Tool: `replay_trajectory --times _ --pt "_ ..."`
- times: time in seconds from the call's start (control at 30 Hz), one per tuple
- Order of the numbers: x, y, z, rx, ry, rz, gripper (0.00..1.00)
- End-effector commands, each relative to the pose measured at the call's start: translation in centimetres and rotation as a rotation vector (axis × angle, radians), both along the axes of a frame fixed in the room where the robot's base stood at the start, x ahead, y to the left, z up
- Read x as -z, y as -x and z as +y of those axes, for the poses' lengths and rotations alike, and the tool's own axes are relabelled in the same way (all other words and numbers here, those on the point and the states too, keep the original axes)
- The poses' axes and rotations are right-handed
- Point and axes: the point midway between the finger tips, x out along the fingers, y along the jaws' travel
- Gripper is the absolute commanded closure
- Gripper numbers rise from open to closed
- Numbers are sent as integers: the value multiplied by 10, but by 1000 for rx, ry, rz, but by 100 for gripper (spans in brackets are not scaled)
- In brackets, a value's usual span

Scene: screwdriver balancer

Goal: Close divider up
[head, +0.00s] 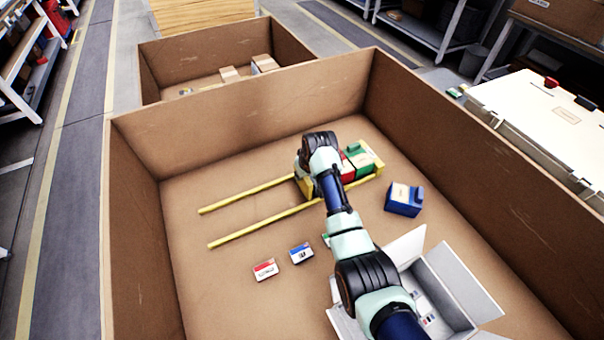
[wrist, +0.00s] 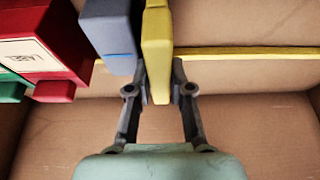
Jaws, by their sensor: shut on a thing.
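The yellow divider (wrist: 157,55) stands between my fingers in the wrist view. My gripper (wrist: 160,88) is shut on its near end. In the head view, a small yellow part (head: 302,187) shows beside my arm, which hides my fingers. The divider sits across two long yellow rails (head: 262,225). A blue-grey block (wrist: 110,32) stands just left of the divider in the wrist view, with a narrow gap or contact I cannot tell. A red block (wrist: 38,60) and a green block (head: 362,162) stand farther along, toward the yellow end of the rails.
A large cardboard bin (head: 135,235) surrounds everything with high walls. A blue box (head: 404,199) stands right of the rails. Two small cards, red (head: 265,269) and blue (head: 301,253), lie in front. An open white carton (head: 448,290) is at the lower right. The left floor is clear.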

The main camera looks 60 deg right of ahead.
Motion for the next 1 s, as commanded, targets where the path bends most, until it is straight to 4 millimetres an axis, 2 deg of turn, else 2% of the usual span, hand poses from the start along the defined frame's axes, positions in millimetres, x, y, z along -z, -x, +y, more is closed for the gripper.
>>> replay_trajectory --times 0.23,0.53,0.57,0.7,1.0 --pt "0 26 -32 4 0 1 100" --pt "1 29 -36 0 0 1 100" --pt "1 29 -36 0 -1 1 78" --pt "1 29 -36 0 -1 1 55" --pt "-1 29 -36 0 1 1 54"
